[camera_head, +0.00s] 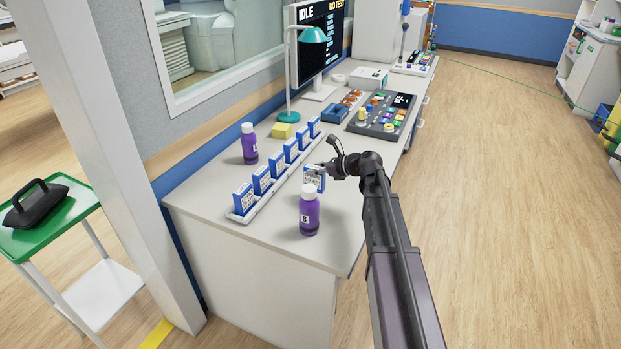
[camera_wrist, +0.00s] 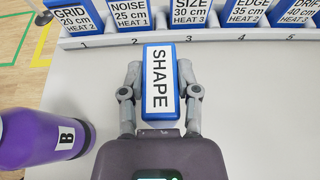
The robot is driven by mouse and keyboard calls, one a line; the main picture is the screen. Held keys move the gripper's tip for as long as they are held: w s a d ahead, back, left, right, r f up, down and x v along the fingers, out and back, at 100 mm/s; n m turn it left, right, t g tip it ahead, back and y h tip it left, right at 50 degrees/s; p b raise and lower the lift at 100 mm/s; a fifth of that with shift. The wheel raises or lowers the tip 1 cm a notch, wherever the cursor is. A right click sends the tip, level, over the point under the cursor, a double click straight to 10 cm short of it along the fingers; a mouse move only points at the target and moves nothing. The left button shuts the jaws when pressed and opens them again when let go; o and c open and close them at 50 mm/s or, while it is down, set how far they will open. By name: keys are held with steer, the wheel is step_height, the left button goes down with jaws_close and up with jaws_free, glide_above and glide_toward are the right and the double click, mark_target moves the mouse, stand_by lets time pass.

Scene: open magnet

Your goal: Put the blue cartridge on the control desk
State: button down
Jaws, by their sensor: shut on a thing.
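A blue cartridge with a white label reading SHAPE (camera_wrist: 159,85) is between the fingers of my gripper (camera_wrist: 159,90), which is shut on it. In the head view the cartridge (camera_head: 314,178) is near the front right part of the control desk (camera_head: 200,195), beside a purple bottle. My gripper (camera_head: 328,168) reaches it from the right. I cannot tell whether the cartridge touches the desk top. A white rack (camera_head: 250,215) with several other blue cartridges (camera_head: 262,180) stands on the desk; in the wrist view its slots are numbered.
A purple bottle marked B (camera_head: 309,213) stands close to my gripper, at left in the wrist view (camera_wrist: 40,137). Another purple bottle (camera_head: 249,143) stands behind the rack. A button panel (camera_head: 382,115), teal lamp (camera_head: 313,34) and monitor (camera_head: 320,45) are further back. Bare desk lies right of the rack.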

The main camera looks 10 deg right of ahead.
mark_target(311, 177)
steer(key=shift+a, duration=0.1)
steer(key=shift+w+a, duration=0.15)
steer(key=shift+a, duration=0.05)
steer(key=shift+w+a+f+b, duration=0.2)
steer(key=shift+a+f+b, duration=0.15)
steer(key=shift+f+b, duration=1.5)
steer(key=shift+f, duration=0.15)
steer(key=shift+c, duration=1.7)
jaws_free()
